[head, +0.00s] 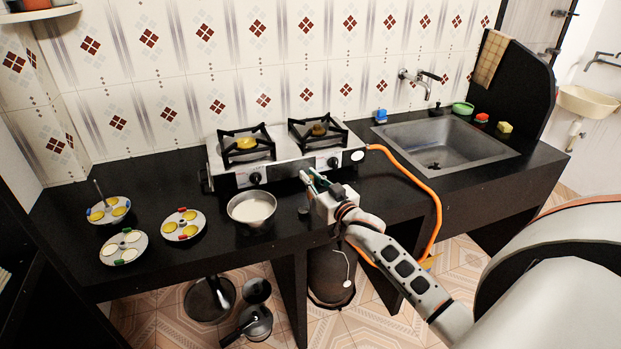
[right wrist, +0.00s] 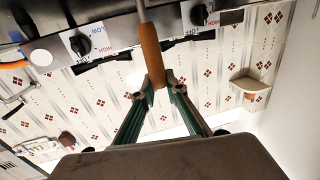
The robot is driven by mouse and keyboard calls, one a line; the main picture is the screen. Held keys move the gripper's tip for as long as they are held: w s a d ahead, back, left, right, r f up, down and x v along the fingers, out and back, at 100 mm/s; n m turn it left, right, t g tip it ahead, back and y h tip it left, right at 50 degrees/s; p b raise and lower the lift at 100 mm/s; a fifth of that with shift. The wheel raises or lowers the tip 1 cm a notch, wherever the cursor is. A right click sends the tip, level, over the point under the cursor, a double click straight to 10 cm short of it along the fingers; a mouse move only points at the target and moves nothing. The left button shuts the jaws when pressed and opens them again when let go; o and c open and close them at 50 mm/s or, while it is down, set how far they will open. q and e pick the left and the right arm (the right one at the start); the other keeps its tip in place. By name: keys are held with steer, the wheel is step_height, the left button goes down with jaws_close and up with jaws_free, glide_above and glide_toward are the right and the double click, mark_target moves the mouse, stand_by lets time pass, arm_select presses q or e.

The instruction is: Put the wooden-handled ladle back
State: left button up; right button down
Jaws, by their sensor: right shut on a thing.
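My right gripper (head: 314,182) is above the counter's front edge, just in front of the stove. In the right wrist view its fingertips (right wrist: 160,86) are shut on the brown wooden handle of the ladle (right wrist: 151,52). The ladle's thin metal shaft runs from the handle out of the top of that view, so its bowl is hidden there. In the head view the handle is too small to make out; a small dark round shape beside the pot, just below the gripper, may be the bowl. My left gripper is not in view.
A pot of white batter (head: 252,208) stands left of my right gripper. The two-burner stove (head: 286,168) is behind it. Several round mould plates (head: 124,247) lie at the left. The sink (head: 445,147) is at the right. An orange hose (head: 432,192) hangs over the counter edge.

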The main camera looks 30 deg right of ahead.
steer(key=c, duration=2)
jaws_free()
steer(key=shift+r, duration=0.1)
steer(key=s, duration=1.2)
steer(key=s+a+f+n+g+y, duration=0.1)
steer(key=s+a+f+g, duration=0.1)
steer(key=s+a+f, duration=0.5)
steer(key=s+a+f+n+g+y, duration=0.1)
steer(key=s+a+f+n+g, duration=0.1)
steer(key=s+a+f, duration=0.5)
steer(key=s+a+f+n+g+y, duration=0.1)
steer(key=s+a+f+n+g, duration=0.1)
steer(key=s+a+f, duration=0.5)
steer(key=shift+a+f+g+y, duration=0.2)
steer(key=shift+a+f, duration=0.2)
steer(key=shift+f, duration=0.3)
steer(key=shift+a+f+g+y, duration=0.1)
steer(key=shift+a+f+g, duration=0.2)
steer(key=shift+f, duration=0.45)
steer(key=shift+a+f+g+y, duration=0.1)
steer(key=shift+a+f, duration=0.35)
steer(key=shift+f, duration=0.25)
